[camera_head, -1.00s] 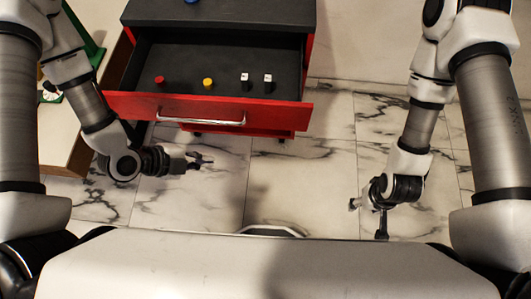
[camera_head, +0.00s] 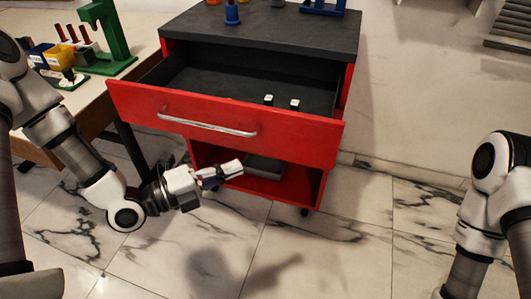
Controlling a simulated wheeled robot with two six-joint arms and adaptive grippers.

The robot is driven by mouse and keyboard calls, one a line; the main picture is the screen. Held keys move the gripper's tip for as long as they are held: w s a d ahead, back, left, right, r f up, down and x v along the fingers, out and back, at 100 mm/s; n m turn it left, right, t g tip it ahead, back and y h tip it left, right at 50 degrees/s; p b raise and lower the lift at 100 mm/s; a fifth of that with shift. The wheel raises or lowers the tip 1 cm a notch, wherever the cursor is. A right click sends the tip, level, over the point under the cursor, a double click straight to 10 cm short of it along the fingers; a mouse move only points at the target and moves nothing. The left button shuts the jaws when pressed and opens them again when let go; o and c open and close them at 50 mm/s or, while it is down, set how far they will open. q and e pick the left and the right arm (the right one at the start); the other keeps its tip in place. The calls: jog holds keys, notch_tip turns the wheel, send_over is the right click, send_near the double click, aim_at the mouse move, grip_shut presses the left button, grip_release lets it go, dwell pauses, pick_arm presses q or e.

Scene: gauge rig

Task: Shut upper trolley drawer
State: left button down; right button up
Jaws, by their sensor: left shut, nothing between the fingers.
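The upper trolley drawer (camera_head: 285,133) stands open, its red front pulled out from the red trolley (camera_head: 345,95) with the dark grey top. A silver bar handle (camera_head: 207,126) runs across the drawer front. Two small black pieces with white tops (camera_head: 281,103) show inside the drawer; the front hides part of the inside. My left gripper (camera_head: 213,179) is shut, low in front of the trolley, below the handle and the drawer front. I see no contact with the drawer. My right arm shows at the right edge, but its gripper is out of view.
Below the drawer is an open red compartment with a dark item (camera_head: 265,168) in it. A wooden table (camera_head: 115,98) at the left holds a green stand (camera_head: 108,40) and small bins. Several coloured items stand on the trolley top. The marble floor right of the trolley is clear.

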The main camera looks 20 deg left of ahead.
aim_at(279, 141)
pick_arm(q)
jog(key=x, duration=0.3)
jog(key=w+a+b+x, duration=0.1)
jog(key=x, duration=0.4)
jog(key=shift+w+d, duration=0.1)
jog(key=shift+w, duration=1)
jog(key=shift+w, duration=0.1)
